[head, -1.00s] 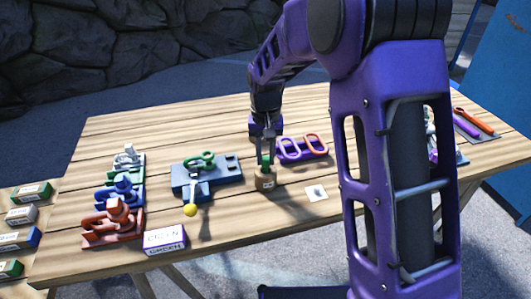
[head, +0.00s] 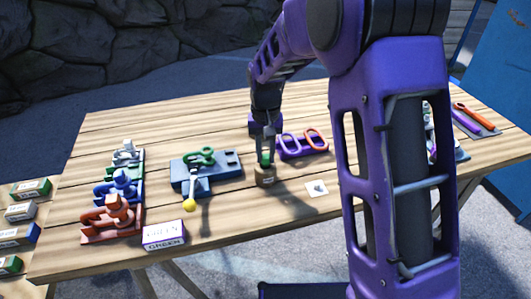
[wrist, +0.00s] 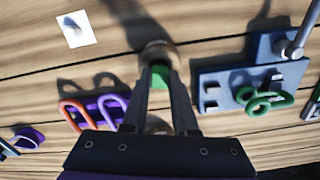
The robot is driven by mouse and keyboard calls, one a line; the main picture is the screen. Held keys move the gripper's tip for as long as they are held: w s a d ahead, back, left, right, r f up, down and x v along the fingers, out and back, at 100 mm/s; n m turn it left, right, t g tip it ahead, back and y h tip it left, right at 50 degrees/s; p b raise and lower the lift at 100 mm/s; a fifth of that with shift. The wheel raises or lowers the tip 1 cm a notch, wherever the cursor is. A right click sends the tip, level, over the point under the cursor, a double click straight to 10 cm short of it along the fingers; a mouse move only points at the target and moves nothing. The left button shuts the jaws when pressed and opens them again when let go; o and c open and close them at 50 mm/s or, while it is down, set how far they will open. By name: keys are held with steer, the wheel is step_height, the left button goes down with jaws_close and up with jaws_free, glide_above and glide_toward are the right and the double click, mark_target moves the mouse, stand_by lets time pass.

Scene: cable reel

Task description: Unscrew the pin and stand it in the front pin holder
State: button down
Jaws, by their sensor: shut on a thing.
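My gripper (wrist: 160,88) points down with its fingers closed on the green pin (wrist: 159,74). The pin is upright at the small brown pin holder (head: 265,177); whether it is fully seated is hidden by the fingers. The holder shows beyond the fingertips in the wrist view (wrist: 157,50). A green shackle (head: 203,157) lies on the blue fixture block (head: 222,177) to the left of the gripper. A lever with a yellow ball end (head: 189,205) projects from that block's front.
A purple rack (head: 290,153) with purple and orange shackles stands close right of the gripper. A white card (head: 316,188) lies in front of it. A GREEN label box (head: 164,236) sits at the front edge. White, blue and red fixtures (head: 112,218) line the left.

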steer(key=shift+f, duration=0.45)
steer(key=c, duration=0.6)
jaws_free()
